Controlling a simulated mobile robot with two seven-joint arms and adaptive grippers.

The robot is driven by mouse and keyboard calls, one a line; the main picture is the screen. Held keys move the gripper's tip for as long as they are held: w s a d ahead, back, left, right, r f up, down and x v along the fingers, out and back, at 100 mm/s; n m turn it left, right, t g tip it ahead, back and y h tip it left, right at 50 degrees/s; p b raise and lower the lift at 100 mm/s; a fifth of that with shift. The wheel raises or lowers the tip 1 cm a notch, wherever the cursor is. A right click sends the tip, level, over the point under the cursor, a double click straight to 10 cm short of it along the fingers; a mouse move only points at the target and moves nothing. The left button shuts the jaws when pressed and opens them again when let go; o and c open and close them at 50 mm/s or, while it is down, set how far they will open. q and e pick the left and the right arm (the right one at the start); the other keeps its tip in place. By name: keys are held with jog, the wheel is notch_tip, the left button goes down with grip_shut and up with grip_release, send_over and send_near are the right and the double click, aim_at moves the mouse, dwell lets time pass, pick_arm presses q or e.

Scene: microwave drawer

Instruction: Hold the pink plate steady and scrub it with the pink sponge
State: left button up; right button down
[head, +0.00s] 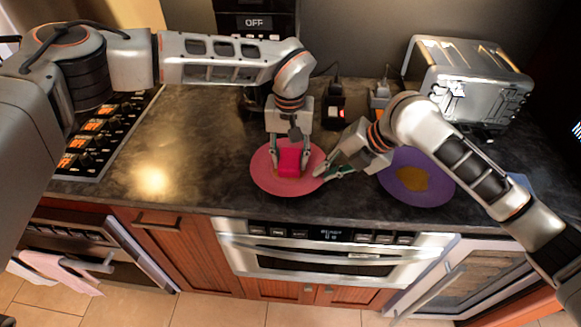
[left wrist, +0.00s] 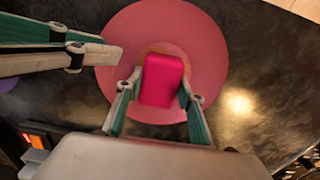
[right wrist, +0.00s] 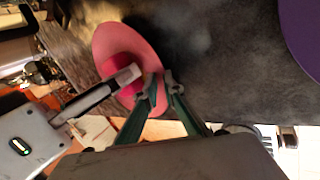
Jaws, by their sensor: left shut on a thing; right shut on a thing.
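The pink plate (head: 266,178) lies on the dark counter above the microwave drawer. The pink sponge (head: 290,161) is over the middle of the plate, on a brownish patch. My left gripper (head: 290,172) is shut on the sponge from above, with one finger at each side; the left wrist view shows the sponge (left wrist: 162,80) between the fingers. My right gripper (head: 322,172) is shut on the plate's right rim. The right wrist view shows the plate (right wrist: 107,40) with its edge at my right fingertips (right wrist: 158,82). Part of the sponge there is hidden by my left gripper.
A purple plate (head: 437,187) with a brown patch lies just right of my right gripper. A silver toaster-like appliance (head: 470,80) stands at the back right. Small dark holders (head: 335,100) stand behind the plates. The counter (head: 180,130) is clear to the left, up to the stove.

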pick_arm(q)
jog(key=shift+s+f, duration=0.15)
jog(key=shift+s, duration=0.6)
jog(key=shift+w, duration=1)
jog(key=shift+s, duration=0.9)
pick_arm(e)
jog(key=shift+f, duration=0.1)
pick_arm(q)
jog(key=shift+w+a, duration=0.1)
jog(key=shift+w, duration=0.75)
pick_arm(e)
jog(key=shift+s, duration=0.1)
pick_arm(q)
jog(key=shift+s, duration=0.95)
jog(key=shift+w, duration=0.95)
jog(key=shift+s, duration=0.9)
jog(key=shift+w+f, duration=0.1)
jog(key=shift+w, duration=0.85)
